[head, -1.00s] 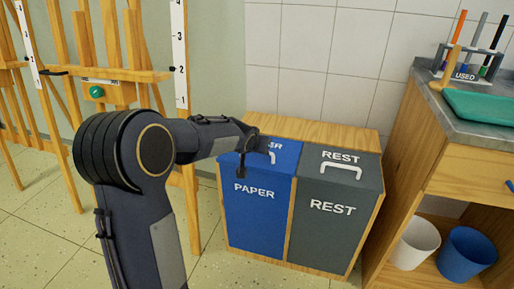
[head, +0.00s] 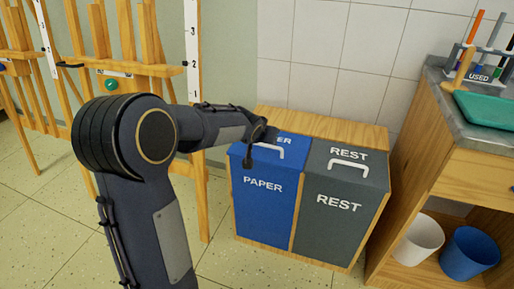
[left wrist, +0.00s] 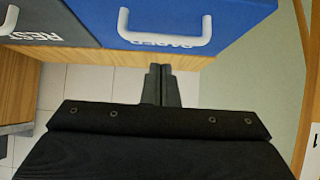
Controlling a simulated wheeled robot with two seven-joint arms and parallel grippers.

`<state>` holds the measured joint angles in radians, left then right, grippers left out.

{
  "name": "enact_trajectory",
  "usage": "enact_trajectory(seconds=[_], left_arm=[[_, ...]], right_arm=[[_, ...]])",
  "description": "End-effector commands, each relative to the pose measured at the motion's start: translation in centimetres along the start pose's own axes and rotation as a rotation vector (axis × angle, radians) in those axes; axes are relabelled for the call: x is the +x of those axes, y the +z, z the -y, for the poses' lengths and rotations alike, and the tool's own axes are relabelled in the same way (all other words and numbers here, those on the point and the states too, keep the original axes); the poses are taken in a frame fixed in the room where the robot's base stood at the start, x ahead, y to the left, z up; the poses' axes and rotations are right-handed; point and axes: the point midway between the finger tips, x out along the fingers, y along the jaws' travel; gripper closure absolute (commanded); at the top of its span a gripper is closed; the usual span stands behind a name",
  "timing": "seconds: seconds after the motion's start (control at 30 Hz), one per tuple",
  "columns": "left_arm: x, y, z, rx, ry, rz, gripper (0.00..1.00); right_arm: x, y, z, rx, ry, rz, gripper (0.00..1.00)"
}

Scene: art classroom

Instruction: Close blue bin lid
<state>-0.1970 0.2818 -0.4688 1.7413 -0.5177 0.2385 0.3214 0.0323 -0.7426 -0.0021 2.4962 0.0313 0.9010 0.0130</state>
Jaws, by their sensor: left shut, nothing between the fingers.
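The blue bin (head: 263,205) marked PAPER stands in a wooden cabinet. Its blue lid (head: 241,150) with a white handle (head: 270,152) lies down, about level with the grey lid beside it. My left gripper (head: 248,164) hangs over the lid's left part, hiding some of its lettering. In the left wrist view, the blue lid (left wrist: 235,12) and its handle (left wrist: 165,42) show at the top. There my left gripper (left wrist: 162,68) is shut and empty, its fingertips just short of the lid in the picture. My right gripper is not in view.
The grey REST bin (head: 335,221) stands right of the blue one. Wooden easels (head: 130,68) stand at the left. At the right, a counter (head: 480,128) has a white bucket (head: 418,240) and a blue bucket (head: 468,254) beneath. The floor in front is clear.

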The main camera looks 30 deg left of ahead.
Motion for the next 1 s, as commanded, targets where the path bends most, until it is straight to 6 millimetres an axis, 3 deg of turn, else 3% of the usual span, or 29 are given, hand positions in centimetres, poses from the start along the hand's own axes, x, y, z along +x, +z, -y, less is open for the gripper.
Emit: enact_trajectory(seconds=[0.33,0.87,1.0], left_arm=[[-3.8,4.2,-0.3,0.003,0.007,-0.01,1.0],[-5.2,6.0,0.0,-0.017,0.008,0.004,1.0],[-7.8,9.4,0.2,-0.112,0.057,0.089,1.0]], right_arm=[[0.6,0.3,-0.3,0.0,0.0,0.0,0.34],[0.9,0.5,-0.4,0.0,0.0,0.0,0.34],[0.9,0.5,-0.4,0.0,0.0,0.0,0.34]])
